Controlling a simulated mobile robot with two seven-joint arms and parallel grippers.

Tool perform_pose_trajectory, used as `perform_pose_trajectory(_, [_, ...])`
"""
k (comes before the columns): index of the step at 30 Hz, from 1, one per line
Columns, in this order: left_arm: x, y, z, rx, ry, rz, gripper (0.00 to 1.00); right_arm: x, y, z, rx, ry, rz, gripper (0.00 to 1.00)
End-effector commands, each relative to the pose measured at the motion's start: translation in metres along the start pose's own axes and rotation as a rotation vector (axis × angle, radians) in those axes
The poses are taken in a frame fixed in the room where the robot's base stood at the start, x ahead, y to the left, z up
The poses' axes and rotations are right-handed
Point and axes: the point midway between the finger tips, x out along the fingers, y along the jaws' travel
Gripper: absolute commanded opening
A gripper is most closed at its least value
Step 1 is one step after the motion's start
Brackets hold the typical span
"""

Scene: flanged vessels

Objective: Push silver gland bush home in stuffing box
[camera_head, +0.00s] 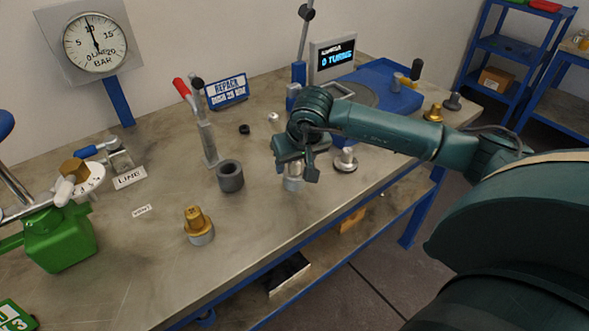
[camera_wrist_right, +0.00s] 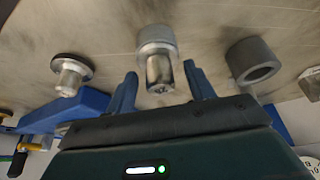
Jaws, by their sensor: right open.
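In the wrist view, the silver gland bush (camera_wrist_right: 159,70) is a shiny narrow cylinder standing out of a wider, duller grey cup, which looks like its stuffing box (camera_wrist_right: 156,38). My right gripper (camera_wrist_right: 162,88) is open, with one finger on either side of the bush and visible gaps between. In the head view, my right gripper (camera_head: 297,168) hangs right over this assembly. Only the lower grey cup (camera_head: 293,184) shows there, and the bush is mostly hidden behind the gripper. How deep the bush sits cannot be told exactly. My left gripper is not in view.
A dark grey ring (camera_head: 230,177) stands left of the gripper. A silver flanged piece (camera_head: 346,160) stands close on the right. A brass bush in a grey cup (camera_head: 198,226) is nearer the front. A red-handled lever (camera_head: 205,135) stands behind. The bench front between is clear.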

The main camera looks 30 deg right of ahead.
Motion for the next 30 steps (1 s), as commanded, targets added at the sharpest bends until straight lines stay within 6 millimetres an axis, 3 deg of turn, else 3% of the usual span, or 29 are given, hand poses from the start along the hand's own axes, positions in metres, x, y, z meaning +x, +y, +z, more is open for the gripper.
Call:
perform_pose_trajectory(2, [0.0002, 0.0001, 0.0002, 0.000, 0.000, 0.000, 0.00, -0.0002, -0.0001, 0.0000, 0.000, 0.000, 0.000, 0.54])
perform_pose_trajectory(21, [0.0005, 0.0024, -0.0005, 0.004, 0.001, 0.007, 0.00, -0.0007, 0.0000, -0.0002, 0.001, 0.000, 0.000, 0.01])
perform_pose_trajectory(30, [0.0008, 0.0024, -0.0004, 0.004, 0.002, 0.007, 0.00, -0.0052, -0.0001, -0.0030, 0.001, 0.004, -0.001, 0.00])
